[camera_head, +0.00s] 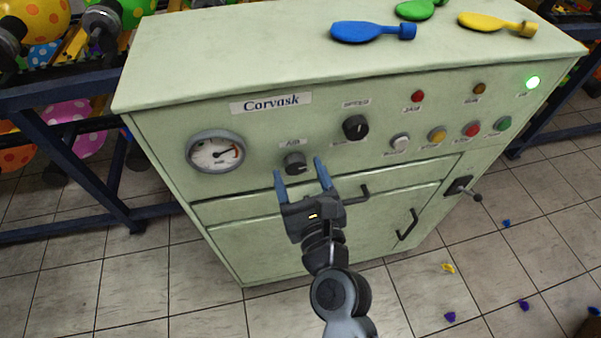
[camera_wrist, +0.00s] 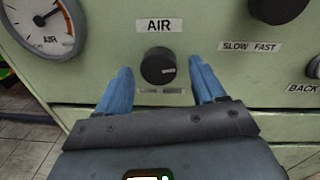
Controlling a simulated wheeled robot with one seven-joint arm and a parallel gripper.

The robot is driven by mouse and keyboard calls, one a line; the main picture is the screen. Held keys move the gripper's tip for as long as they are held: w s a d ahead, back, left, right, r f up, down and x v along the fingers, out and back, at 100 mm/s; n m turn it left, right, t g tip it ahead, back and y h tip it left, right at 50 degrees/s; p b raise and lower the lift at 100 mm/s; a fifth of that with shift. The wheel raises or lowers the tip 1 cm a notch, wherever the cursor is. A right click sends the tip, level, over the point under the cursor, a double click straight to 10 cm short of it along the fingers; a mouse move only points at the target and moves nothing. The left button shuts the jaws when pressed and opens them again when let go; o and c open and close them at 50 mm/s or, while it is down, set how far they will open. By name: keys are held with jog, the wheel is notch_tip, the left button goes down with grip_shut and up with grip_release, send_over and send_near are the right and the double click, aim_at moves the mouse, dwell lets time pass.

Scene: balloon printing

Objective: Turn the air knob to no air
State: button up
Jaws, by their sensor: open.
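The air knob (camera_head: 295,163) is a dark round knob on the front of the pale green machine, below an "AIR" label. In the wrist view the air knob (camera_wrist: 158,66) faces me with a light pointer mark toward the right. My gripper (camera_head: 298,166) is open, its two blue fingers on either side of the knob. In the wrist view the gripper (camera_wrist: 162,72) has one finger left and one right of the knob, with visible gaps. The small label under the knob is too blurred to read. I cannot tell how deep the fingertips reach.
A pressure gauge (camera_head: 216,152) is left of the knob, and a larger black speed knob (camera_head: 356,127) is right of it. Coloured buttons (camera_head: 437,136) and a side lever (camera_head: 463,188) are further right. A drawer handle (camera_head: 352,194) sits close to my gripper. Flat balloons (camera_head: 372,31) lie on top.

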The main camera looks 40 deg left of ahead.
jog(key=shift+w+a, duration=0.1)
jog(key=shift+a, duration=0.05)
jog(key=shift+c, duration=0.3)
jog(key=c, duration=1)
